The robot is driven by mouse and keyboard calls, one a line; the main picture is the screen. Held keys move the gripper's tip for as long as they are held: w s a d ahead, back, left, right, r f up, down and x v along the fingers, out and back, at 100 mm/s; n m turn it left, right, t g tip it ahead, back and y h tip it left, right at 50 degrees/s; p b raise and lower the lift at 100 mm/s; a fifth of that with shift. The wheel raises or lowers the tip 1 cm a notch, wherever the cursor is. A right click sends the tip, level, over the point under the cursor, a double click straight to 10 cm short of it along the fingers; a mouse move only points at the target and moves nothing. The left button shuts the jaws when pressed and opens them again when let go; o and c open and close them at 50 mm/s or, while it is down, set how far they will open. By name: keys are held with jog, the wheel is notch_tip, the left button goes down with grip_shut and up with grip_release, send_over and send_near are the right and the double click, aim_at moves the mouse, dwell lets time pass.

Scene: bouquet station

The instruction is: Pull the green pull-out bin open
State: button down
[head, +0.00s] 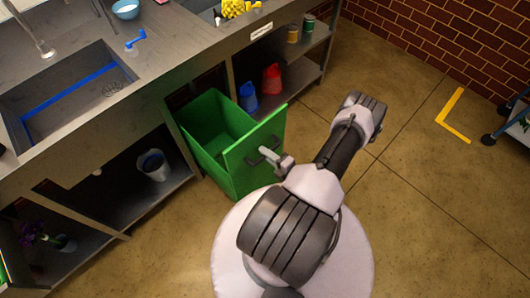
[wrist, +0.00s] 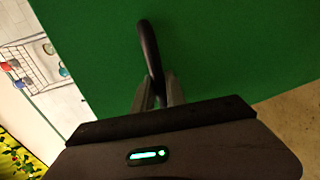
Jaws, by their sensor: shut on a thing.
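The green pull-out bin (head: 239,163) stands out from under the grey counter in the head view, with its open top and empty-looking inside showing. Its front panel faces my arm and carries a dark handle (head: 264,151). My gripper (head: 277,158) is at that handle, at the front of the bin. In the wrist view the green front panel (wrist: 220,50) fills much of the picture. The dark curved handle (wrist: 148,45) runs down between the two fingers of my gripper (wrist: 158,85), which are shut on it. The fingers hide the handle's lower end.
A counter with a sink (head: 70,95) runs along the left. A blue jug (head: 248,97) and a red jug (head: 271,79) stand on the lower shelf beside the bin. A white bucket (head: 153,165) is on the shelf left of it. The floor (head: 410,190) to the right is clear.

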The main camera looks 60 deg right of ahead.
jog(key=c, duration=1.4)
grip_release()
jog(key=shift+d, duration=0.1)
jog(key=shift+o, duration=0.2)
jog(key=p+v, duration=0.3)
jog(key=v, duration=1.4)
jog(key=shift+s, duration=0.2)
